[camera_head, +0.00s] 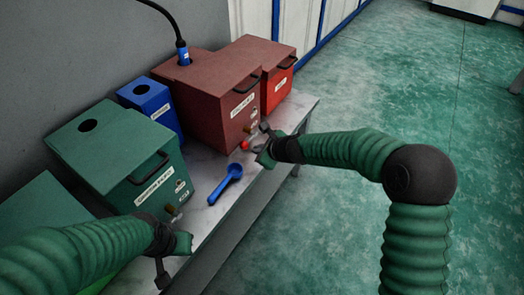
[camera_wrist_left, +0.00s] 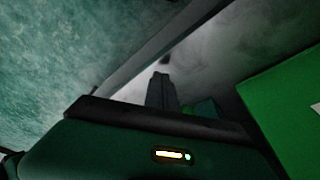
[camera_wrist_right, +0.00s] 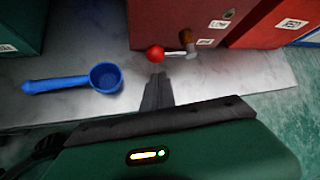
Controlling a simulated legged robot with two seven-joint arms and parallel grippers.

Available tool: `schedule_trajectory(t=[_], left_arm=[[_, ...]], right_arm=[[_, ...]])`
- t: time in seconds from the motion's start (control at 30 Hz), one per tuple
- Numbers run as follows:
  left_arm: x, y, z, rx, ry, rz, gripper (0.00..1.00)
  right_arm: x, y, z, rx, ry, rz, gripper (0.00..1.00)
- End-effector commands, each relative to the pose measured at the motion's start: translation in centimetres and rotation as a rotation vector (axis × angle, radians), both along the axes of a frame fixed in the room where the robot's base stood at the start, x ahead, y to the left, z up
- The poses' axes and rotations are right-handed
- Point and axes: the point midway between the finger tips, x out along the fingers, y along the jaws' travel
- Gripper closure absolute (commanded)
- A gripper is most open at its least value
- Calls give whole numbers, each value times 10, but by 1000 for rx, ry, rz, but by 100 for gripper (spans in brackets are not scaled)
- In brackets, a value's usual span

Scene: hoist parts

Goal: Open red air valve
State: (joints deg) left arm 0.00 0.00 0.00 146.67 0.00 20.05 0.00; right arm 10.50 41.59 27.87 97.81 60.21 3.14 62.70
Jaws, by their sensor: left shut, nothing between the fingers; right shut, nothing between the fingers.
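The red air valve shows as a red ball knob (camera_wrist_right: 155,53) on a short lever with a brass fitting (camera_wrist_right: 187,40), low on the front of the dark red box (camera_head: 213,105). In the head view the red knob (camera_head: 246,145) is just left of my right gripper (camera_head: 262,150). In the right wrist view my right gripper (camera_wrist_right: 157,80) is shut and empty, its tip just below the knob with a small gap apparent. My left gripper (camera_head: 165,268) is shut and empty at the table's front edge, by the green box (camera_head: 118,155); it also shows in the left wrist view (camera_wrist_left: 160,80).
A blue scoop (camera_head: 226,184) lies on the marbled table (camera_head: 205,215). A blue box (camera_head: 150,108) and a brighter red box (camera_head: 277,85) stand along the wall. A black hose (camera_head: 172,22) enters the dark red box's top. The floor at right is clear.

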Motion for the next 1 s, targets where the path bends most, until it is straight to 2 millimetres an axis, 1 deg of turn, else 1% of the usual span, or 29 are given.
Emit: schedule_trajectory(t=[0.03, 0.1, 0.3, 0.7, 0.77, 0.9, 1.0], left_arm=[[0, 0, -3, 0, 0, 0, 100], [0, 0, -4, 0, 0, 0, 100], [0, 0, -6, 0, 0, 0, 100], [0, 0, -4, 0, 0, 0, 100], [0, 0, -1, 0, 0, 0, 100], [0, 0, 16, 0, 0, 0, 100], [0, 0, 22, 0, 0, 0, 100]], right_arm=[[6, 5, -9, 1, 1, 2, 100], [13, 10, -17, 0, 0, 1, 100], [27, 18, -30, -1, -1, 1, 100], [28, 18, -31, 0, 1, 1, 100], [28, 18, -30, 3, 4, 0, 100], [28, 18, -23, 17, 25, -1, 100], [28, 19, -25, 29, 40, 0, 100]])
